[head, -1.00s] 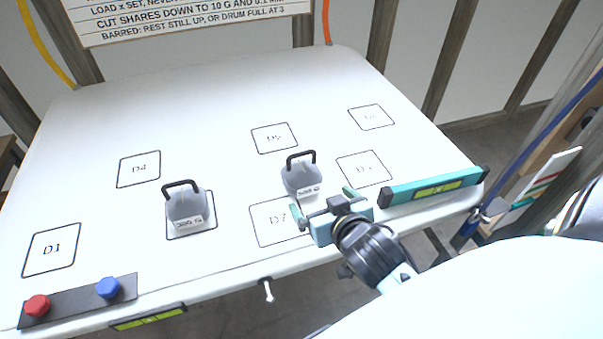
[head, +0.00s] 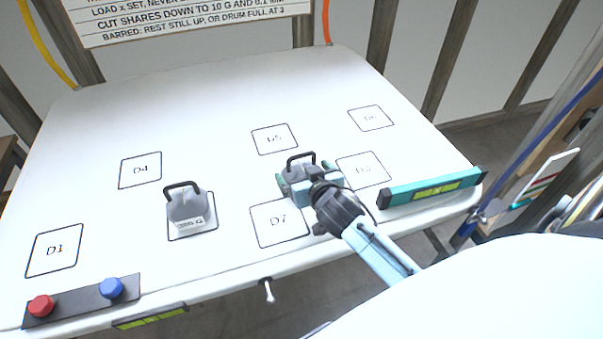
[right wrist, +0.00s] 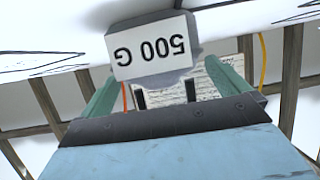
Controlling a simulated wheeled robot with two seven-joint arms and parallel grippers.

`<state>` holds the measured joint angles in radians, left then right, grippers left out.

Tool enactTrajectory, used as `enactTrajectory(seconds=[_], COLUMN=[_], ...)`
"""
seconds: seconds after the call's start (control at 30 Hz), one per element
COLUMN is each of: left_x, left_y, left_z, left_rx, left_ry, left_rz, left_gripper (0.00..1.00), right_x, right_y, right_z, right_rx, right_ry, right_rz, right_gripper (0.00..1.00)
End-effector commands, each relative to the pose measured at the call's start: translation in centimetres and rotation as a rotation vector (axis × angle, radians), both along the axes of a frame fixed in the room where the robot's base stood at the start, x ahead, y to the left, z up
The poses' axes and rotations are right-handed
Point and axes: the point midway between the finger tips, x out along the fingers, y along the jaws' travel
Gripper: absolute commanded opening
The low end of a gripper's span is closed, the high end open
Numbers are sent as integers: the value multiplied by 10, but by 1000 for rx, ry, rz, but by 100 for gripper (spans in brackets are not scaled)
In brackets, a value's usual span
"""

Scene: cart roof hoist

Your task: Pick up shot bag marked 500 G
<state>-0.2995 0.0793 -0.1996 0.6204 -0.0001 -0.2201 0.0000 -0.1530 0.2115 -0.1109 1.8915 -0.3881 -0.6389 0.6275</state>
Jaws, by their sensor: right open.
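The grey shot bag (head: 294,172) with a black handle stands on the white table between the D5 and D7 squares. In the right wrist view its label reads 500 G, upside down, and the bag (right wrist: 150,45) sits between and just beyond the fingertips. My right gripper (head: 304,177) is open, its teal fingers on either side of the bag; I cannot tell whether they touch it. The gripper hides the bag's lower front in the head view. My left gripper is not in view.
A second grey bag (head: 187,207) stands on a square at the left, its label too small to read surely. A teal level (head: 432,188) lies at the right edge. A black strip (head: 80,302) with red and blue knobs lies front left. The table's middle back is clear.

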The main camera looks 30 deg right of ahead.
Motion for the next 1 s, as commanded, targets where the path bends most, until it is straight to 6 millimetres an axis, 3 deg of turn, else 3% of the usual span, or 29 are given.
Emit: enactTrajectory(seconds=[0.13,0.43,0.73,1.0], left_x=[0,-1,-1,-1], left_y=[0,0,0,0], left_z=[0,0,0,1], left_rx=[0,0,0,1], left_ry=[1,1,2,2], left_rz=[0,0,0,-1], left_gripper=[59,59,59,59], right_x=[14,16,16,17], right_y=[-2,-2,-2,-2], right_z=[-6,-8,-8,-3], right_rx=[-1,1,1,1], right_ry=[0,1,1,-4], right_rz=[1,1,1,1], right_gripper=[100,99,59,59])
